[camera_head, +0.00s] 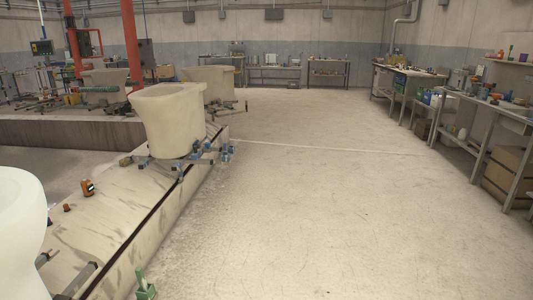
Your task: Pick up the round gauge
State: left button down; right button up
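I cannot clearly make out a round gauge. A small orange and dark item (87,187) lies on the pale platform (120,215) at the left, but it is too small to tell whether it is the gauge. Several small items on the right workbench (485,100) are also too small to identify. Neither of my grippers is in view.
A large cream toilet-shaped piece (170,120) stands on a metal carrier on the platform; another white piece (18,230) is close at the left edge. A small green object (145,285) is at the bottom. The pale floor (310,200) is open in the middle.

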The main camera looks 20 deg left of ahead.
aim_at(88, 188)
jog(key=u, duration=0.45)
jog(key=i, duration=2.55)
jog(key=u, duration=1)
jog(key=i, duration=1.8)
jog(key=u, duration=2.15)
jog(key=i, duration=0.8)
jog(key=u, duration=0.7)
